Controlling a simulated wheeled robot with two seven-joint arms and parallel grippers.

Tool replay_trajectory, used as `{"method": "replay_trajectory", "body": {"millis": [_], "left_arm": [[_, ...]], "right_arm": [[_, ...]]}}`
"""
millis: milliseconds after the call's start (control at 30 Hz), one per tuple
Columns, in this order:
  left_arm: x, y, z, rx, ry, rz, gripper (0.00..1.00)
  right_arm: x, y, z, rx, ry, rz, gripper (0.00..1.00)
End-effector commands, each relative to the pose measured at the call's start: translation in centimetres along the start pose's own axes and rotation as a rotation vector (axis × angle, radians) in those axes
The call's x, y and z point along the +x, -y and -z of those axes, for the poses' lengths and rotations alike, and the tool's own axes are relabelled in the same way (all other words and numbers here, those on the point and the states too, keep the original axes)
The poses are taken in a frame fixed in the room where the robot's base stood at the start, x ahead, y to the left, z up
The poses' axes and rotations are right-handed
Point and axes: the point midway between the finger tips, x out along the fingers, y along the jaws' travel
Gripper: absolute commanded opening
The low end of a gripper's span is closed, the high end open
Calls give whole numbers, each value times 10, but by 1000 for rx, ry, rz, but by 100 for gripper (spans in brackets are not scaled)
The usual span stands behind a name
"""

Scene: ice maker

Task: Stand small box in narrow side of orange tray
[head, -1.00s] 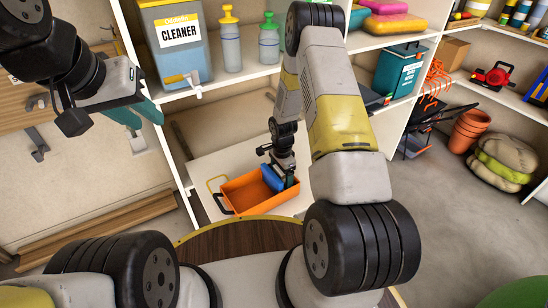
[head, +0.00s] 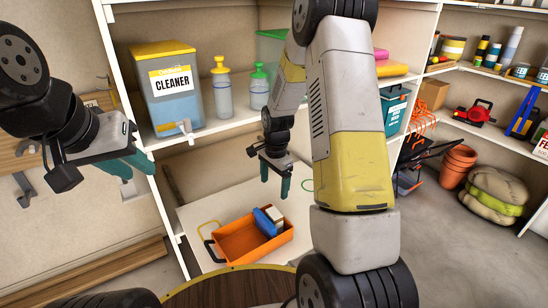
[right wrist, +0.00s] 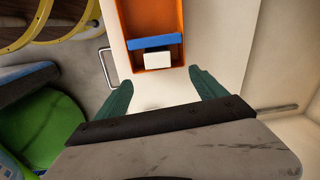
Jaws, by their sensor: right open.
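The orange tray (head: 228,247) lies on the low white shelf. A blue slab (head: 264,223) stands across it and splits it into a long part and a narrow end; it also shows in the right wrist view (right wrist: 155,42). A small white box (head: 275,216) sits in the narrow end, beside the blue slab, and appears upright; the right wrist view (right wrist: 158,59) shows it too. My right gripper (head: 275,180) is open and empty above the tray's narrow end, apart from the box. My left gripper (head: 132,166) is raised at the left, empty and seemingly open.
The shelf edge and upright are close to my right arm. The low white shelf (head: 200,217) has free room around the tray.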

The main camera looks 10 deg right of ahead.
Motion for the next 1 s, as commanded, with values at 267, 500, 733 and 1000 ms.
{"method": "replay_trajectory", "body": {"millis": [267, 500, 733, 1000], "left_arm": [[0, 0, 0, 0, 0, 0, 29], [0, 0, 0, 0, 0, 0, 29], [0, 0, 0, 0, 0, 0, 29], [0, 0, 0, 0, 0, 0, 29]], "right_arm": [[-154, -33, -26, -351, -59, 170, 81], [-245, -91, -67, -677, -155, 296, 81], [-290, -151, -106, -961, -276, 380, 81], [-300, -181, -126, -1110, -346, 410, 81]]}}
